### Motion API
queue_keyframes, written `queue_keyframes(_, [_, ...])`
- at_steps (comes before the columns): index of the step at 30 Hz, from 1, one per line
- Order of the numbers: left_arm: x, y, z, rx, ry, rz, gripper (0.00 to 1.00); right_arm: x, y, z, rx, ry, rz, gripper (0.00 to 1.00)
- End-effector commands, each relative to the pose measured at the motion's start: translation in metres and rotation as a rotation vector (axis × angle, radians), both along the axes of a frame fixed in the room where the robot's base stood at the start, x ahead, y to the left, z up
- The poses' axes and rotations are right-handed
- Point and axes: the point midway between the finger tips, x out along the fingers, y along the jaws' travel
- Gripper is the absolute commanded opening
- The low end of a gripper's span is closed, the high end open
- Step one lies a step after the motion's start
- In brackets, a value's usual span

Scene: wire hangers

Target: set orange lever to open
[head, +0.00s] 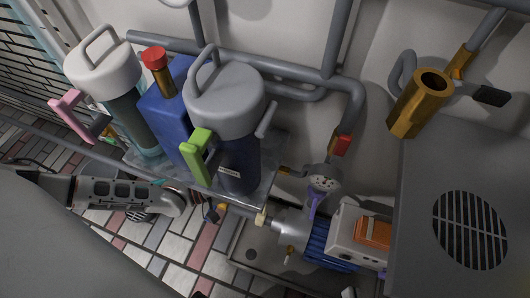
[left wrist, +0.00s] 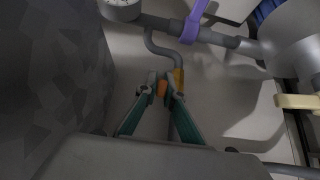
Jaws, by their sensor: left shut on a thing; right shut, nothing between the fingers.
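In the left wrist view my left gripper (left wrist: 161,84) has its teal fingers closed on a small orange lever (left wrist: 163,88). The lever sits beside a yellow fitting (left wrist: 179,77) on a bent grey pipe, and the fingers hide most of it. In the head view my left arm reaches in from the left, below the canisters. Its gripper and the orange lever cannot be made out there. A small dark tip at the bottom edge of the head view appears to be my right gripper (head: 200,294), shut and mostly out of frame, away from the lever.
A white canister (head: 103,65), a blue container and a grey canister (head: 225,100) with a green handle stand on a shelf. A gauge (head: 325,183), purple lever (head: 315,204) and blue-finned pump (head: 325,243) lie right of them. A grey cabinet (head: 425,210) blocks the far right.

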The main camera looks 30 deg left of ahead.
Motion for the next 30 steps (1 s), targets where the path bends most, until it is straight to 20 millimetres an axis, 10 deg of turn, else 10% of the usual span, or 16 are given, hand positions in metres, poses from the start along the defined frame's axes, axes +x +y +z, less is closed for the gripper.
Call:
queue_keyframes(3, [-0.002,-0.001,-0.002,0.001,0.003,-0.002,0.0,0.0,0.0,0.0,0.0,0.001,0.0,0.0])
queue_keyframes(6, [-0.002,-0.001,-0.001,0.001,0.002,-0.002,0.25,0.0,0.0,0.0,-0.001,0.001,0.001,0.0])
queue_keyframes(19, [-0.007,0.006,-0.001,0.001,0.002,0.0,0.25,0.0,0.0,0.0,-0.002,0.002,-0.001,0.0])
queue_keyframes(30, [-0.057,0.054,-0.001,0.003,0.004,-0.001,0.25,0.0,0.0,0.0,-0.002,0.002,0.0,0.0])
